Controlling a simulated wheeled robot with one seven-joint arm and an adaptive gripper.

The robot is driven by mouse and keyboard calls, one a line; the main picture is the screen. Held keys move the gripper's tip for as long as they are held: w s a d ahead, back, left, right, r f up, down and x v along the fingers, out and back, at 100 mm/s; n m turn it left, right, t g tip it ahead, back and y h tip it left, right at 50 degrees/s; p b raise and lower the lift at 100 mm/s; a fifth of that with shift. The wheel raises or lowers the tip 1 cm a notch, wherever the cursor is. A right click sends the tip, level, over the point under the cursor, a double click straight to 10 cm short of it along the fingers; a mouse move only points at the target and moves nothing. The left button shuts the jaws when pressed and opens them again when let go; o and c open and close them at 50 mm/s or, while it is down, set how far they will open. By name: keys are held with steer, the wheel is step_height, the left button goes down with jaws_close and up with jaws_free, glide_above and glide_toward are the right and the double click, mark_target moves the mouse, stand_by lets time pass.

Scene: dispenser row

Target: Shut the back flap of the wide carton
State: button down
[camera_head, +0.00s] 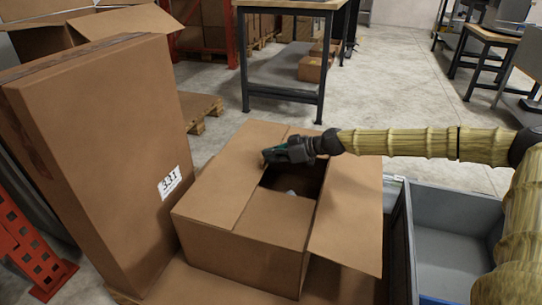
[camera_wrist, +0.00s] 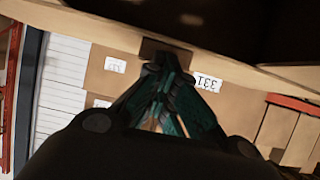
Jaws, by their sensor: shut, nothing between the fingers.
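The wide carton (camera_head: 245,255) stands in the middle of the head view with a dark gap in its top. Its left flap (camera_head: 225,180) and front flap (camera_head: 275,218) lie about level. Its right flap (camera_head: 347,225) sticks outward to the right. The back flap (camera_head: 303,131) shows only as a strip behind my gripper, which hides much of it; I cannot tell its exact angle. My gripper (camera_head: 268,156) is shut and empty, reaching from the right across the back of the opening. In the wrist view its closed fingertips (camera_wrist: 165,62) are close to a cardboard edge; contact is unclear.
A tall carton (camera_head: 110,150) labelled 331 stands close at left. A grey bin (camera_head: 450,215) is at right, near my arm. A workbench (camera_head: 290,4) stands behind, and an open carton (camera_head: 90,25) is at back left. Clear floor (camera_head: 410,90) lies at back right.

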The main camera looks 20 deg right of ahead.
step_height(320, 180, up, 4)
steer(key=p, duration=0.2)
steer(key=s+d+f+p, duration=0.2)
steer(key=s+d+f, duration=0.1)
steer(key=s+d, duration=0.2)
steer(key=shift+s+d+f, duration=0.15)
steer(key=shift+s+d, duration=0.2)
steer(key=shift+d, duration=0.85)
